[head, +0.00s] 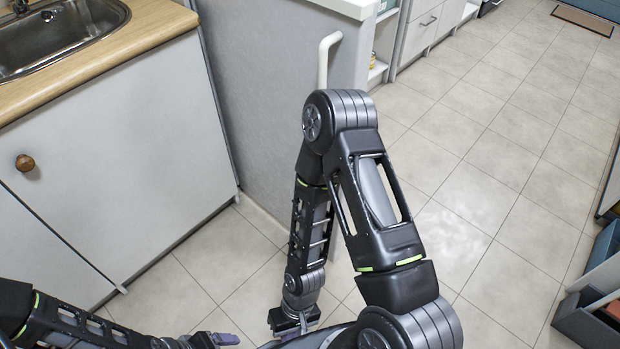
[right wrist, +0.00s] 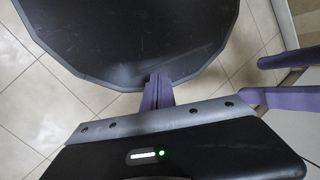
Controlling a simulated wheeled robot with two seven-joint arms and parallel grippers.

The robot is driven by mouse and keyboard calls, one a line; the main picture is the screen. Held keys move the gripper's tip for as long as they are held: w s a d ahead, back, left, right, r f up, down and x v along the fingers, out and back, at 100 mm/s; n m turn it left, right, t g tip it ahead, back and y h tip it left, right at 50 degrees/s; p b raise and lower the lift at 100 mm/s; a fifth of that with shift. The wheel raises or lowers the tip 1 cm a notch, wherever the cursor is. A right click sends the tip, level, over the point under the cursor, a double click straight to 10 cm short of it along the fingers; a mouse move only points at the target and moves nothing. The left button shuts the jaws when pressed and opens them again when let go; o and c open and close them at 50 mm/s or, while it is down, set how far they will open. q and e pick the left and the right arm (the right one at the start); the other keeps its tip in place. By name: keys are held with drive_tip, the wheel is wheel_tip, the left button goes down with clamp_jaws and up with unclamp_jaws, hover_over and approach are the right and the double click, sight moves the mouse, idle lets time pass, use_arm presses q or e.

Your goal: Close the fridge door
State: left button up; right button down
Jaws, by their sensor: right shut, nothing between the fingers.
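A grey upright panel (head: 265,100) stands ahead, to the right of the sink cabinet. A white bar handle (head: 324,62) stands out at its right edge, partly hidden by my right elbow. This is likely the fridge door; how far it is open I cannot tell. My right arm bends over in front of the panel, and its gripper hangs low at the bottom of the head view. In the right wrist view the right gripper (right wrist: 158,90) is shut and empty, away from the handle. My left gripper (head: 222,339) is low at the bottom left; its purple fingers look apart and empty.
A wooden counter (head: 130,40) with a steel sink (head: 60,35) and a white cabinet (head: 120,150) is at left. White drawers (head: 430,25) stand at the back. An open drawer (head: 590,320) is at lower right. The tiled floor (head: 490,190) at right is clear.

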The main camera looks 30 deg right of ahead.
drive_tip(key=s+d+f+n+g+h+b, duration=0.2)
drive_tip(key=d+f+n+g+h+b, duration=0.1)
drive_tip(key=d+f+h, duration=0.3)
drive_tip(key=w+d+r+n+h, duration=0.2)
drive_tip(key=w+d+r+h, duration=0.4)
drive_tip(key=d, duration=0.3)
use_arm(q)
drive_tip(key=f, duration=0.4)
drive_tip(key=shift+a+f, duration=0.35)
use_arm(e)
drive_tip(key=w+a+r+t+h, duration=0.2)
drive_tip(key=w+r+t+h, duration=0.6)
drive_tip(key=w+r, duration=1.2)
wheel_tip(320, 180, up, 3)
drive_tip(key=shift+f+t+h, duration=0.2)
drive_tip(key=shift+t+h, duration=0.2)
drive_tip(key=shift+t, duration=0.7)
use_arm(q)
drive_tip(key=shift+f+b, duration=0.55)
drive_tip(key=shift+b, duration=0.2)
use_arm(e)
drive_tip(key=x, duration=1.4)
